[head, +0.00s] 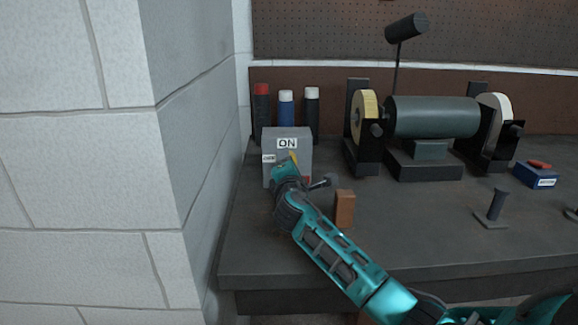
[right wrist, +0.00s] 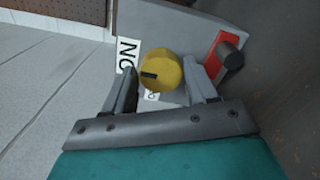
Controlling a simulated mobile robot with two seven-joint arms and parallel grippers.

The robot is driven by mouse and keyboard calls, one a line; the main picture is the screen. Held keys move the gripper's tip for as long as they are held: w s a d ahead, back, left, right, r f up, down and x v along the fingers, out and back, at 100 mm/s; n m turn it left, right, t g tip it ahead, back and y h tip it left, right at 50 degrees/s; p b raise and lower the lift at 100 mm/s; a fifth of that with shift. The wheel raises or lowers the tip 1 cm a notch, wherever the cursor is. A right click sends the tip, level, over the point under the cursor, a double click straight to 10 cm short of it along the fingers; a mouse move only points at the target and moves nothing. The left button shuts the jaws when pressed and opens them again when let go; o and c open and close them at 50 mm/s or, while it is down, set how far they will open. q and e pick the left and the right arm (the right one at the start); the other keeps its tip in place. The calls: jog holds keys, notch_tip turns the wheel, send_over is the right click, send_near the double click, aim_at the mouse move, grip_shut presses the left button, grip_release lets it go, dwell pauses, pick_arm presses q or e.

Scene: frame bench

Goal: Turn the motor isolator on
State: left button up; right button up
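The motor isolator is a grey box (head: 304,147) at the back left of the bench, with a white ON label (head: 287,143) and a smaller label at its left. In the right wrist view its yellow knob (right wrist: 166,66) has a dark mark on the left side of its face, the side of the ON label (right wrist: 127,55). I cannot tell if it points exactly at ON. My right gripper (right wrist: 161,92) is open in front of the box, its fingers apart on either side of the knob; contact is unclear. My left gripper is out of view.
A red plate with a dark peg (right wrist: 231,56) is on the box's side. Several capped bottles (head: 286,108) stand behind it. A brown block (head: 345,208) stands beside my right arm. A bench grinder (head: 430,118) is right; the wall (head: 190,130) is close on the left.

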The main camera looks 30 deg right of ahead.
jog(key=o, duration=0.3)
jog(key=v, duration=1.3)
jog(key=shift+p, duration=0.4)
